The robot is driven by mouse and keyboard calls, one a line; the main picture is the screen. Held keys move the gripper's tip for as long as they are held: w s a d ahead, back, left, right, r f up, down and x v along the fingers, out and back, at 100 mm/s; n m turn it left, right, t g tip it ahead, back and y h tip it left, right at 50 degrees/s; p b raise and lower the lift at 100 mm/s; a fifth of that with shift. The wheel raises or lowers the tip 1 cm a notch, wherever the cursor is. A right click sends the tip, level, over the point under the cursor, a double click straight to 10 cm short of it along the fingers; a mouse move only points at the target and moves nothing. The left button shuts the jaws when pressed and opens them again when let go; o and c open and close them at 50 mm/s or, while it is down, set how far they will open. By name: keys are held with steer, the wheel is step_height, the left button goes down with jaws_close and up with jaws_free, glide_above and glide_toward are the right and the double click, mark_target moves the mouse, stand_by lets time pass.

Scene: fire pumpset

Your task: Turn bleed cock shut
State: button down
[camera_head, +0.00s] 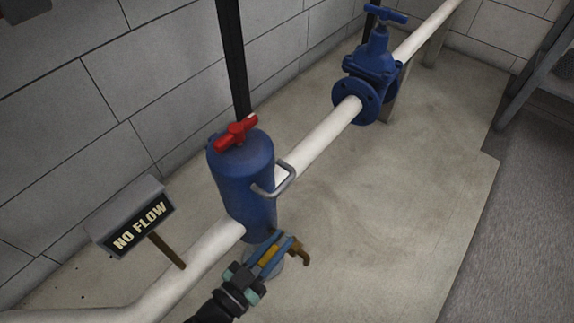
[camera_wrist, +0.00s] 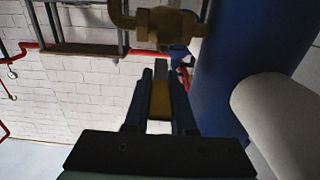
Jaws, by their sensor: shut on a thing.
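The bleed cock is a brass fitting low on the blue vessel (camera_head: 243,180). Its bent spout (camera_head: 302,256) shows just right of my gripper in the head view. In the wrist view its brass body (camera_wrist: 165,24) is at the top, beyond my fingertips. My gripper (camera_head: 273,255) is at the foot of the vessel, shut on the cock's lever, whose yellow grip (camera_wrist: 160,100) lies between the two fingers (camera_wrist: 161,82). The fingers hide part of the lever and, in the head view, most of the cock body.
A white pipe (camera_head: 318,138) runs through the vessel to a blue gate valve (camera_head: 372,72). A red handle (camera_head: 236,132) tops the vessel; a grey side handle (camera_head: 286,180) sticks out above my gripper. A "NO FLOW" sign (camera_head: 138,226) stands left.

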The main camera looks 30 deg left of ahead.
stand_by(0.5)
steer(key=c, duration=0.7)
jaws_free()
steer(key=shift+c, duration=0.2)
steer(key=s+a+p, duration=0.1)
steer(key=s+p, duration=0.2)
steer(key=s, duration=0.9)
steer(key=shift+s+a+p, duration=0.35)
steer(key=shift+s, duration=0.05)
